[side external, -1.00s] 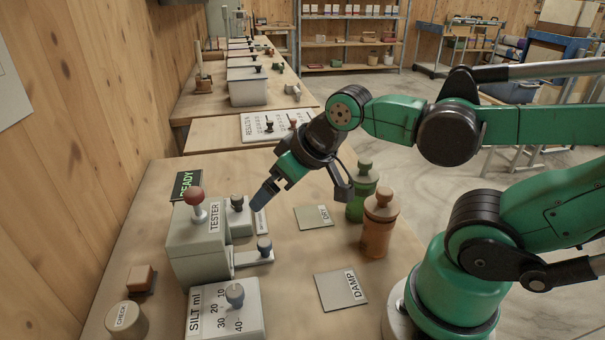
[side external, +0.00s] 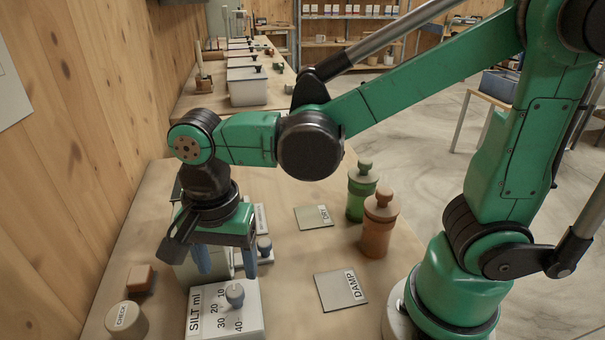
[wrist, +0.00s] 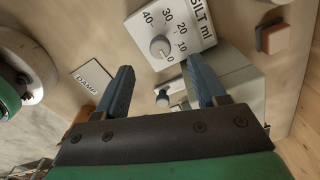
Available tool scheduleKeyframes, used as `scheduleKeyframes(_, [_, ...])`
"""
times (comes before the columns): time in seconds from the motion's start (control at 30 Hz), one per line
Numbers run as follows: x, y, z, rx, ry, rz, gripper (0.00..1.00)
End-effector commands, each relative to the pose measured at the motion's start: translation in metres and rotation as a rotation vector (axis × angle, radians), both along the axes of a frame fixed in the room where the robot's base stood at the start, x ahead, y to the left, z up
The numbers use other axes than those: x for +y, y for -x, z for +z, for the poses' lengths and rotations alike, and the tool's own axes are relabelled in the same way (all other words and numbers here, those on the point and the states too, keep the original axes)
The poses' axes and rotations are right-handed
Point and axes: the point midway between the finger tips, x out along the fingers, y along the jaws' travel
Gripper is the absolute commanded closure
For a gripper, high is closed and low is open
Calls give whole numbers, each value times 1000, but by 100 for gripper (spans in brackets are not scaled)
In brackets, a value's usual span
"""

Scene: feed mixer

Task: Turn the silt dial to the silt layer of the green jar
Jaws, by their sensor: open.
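The silt dial (side external: 234,296) is a grey-blue knob on a white box marked SILT ml (side external: 248,319), at the front of the bench. In the wrist view the knob (wrist: 161,47) stands among numbers up to 40, and its mark seems to face the 0 end. My gripper (side external: 226,264) is open and empty, pointing down above and just behind the dial, apart from it. The wrist view shows its two blue fingers (wrist: 158,72) spread, with the knob beyond their tips. The green jar (side external: 361,196) stands upright with its lid on; I cannot make out a silt layer.
An orange-brown jar (side external: 379,228) stands beside the green one. A DAMP card (side external: 334,292) and a DRY card (side external: 311,218) lie flat. The CHECK button (side external: 124,318) and an orange block (side external: 141,278) are left of the dial. The tester (side external: 186,272) is mostly hidden behind my gripper.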

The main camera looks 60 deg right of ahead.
Motion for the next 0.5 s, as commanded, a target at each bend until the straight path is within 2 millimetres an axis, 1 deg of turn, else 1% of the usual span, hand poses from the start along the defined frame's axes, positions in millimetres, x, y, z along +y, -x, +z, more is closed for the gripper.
scheduleKeyframes(0.3, [0,0,-34,-1,0,-2,36])
scheduleKeyframes(0.5, [0,0,-50,-1,0,-1,36])
